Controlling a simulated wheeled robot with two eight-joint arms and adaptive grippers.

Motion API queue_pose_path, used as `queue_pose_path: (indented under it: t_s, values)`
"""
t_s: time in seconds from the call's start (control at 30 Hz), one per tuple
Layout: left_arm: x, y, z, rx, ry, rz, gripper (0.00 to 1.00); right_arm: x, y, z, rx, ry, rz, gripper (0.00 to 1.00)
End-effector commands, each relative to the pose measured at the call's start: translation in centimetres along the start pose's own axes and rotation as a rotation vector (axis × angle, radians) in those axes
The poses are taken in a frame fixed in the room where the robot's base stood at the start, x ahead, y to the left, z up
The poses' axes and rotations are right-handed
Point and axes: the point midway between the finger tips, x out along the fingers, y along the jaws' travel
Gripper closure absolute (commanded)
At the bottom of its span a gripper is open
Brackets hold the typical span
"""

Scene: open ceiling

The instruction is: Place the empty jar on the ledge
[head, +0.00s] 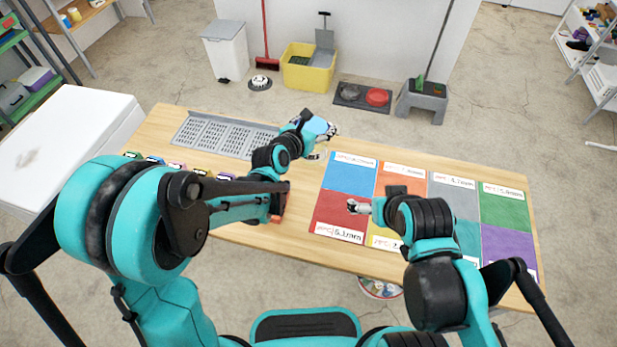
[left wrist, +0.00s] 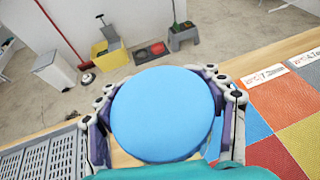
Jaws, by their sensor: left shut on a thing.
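My left gripper (head: 322,128) is at the far edge of the wooden table, just right of the grey slotted rack. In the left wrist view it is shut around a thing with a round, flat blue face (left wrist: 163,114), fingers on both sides. This appears to be the jar; only its blue end shows clearly, so I cannot see whether it is empty. My right gripper (head: 357,206) is low over the red square; its opening is unclear. I cannot tell which surface is the ledge.
The wooden table (head: 300,255) carries the grey slotted rack (head: 222,134) at back left and coloured labelled squares (head: 455,190) at right. Several small items lie at its left. Beyond, on the floor, are a white bin (head: 227,50), yellow bucket (head: 307,72) and grey stool (head: 421,100).

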Motion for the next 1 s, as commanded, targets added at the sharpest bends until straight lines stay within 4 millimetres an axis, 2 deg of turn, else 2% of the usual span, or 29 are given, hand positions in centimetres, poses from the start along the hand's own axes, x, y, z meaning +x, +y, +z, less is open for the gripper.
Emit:
queue_pose_path:
  t_s: [0.07,0.3,0.5,0.73,1.0]
  values:
    - [0.5,0.7,-0.6,0.0,-0.001,0.001,0.95,0.4,0.0,0.3,0.0,0.0,0.0,0.09]
    - [1.6,6.3,-3.9,-0.003,-0.002,0.004,0.95,2.2,0.0,1.6,0.0,0.0,0.0,0.09]
    - [2.2,10.1,-6.0,-0.001,-0.002,0.002,0.95,3.3,0.0,2.4,0.0,0.0,0.0,0.09]
    - [2.6,11.3,-6.9,0.002,-0.001,-0.002,0.95,3.7,0.0,2.7,0.0,0.0,0.0,0.09]
    - [3.9,11.3,-10.3,0.002,-0.002,-0.002,0.95,5.4,0.0,3.9,0.0,0.0,0.0,0.09]
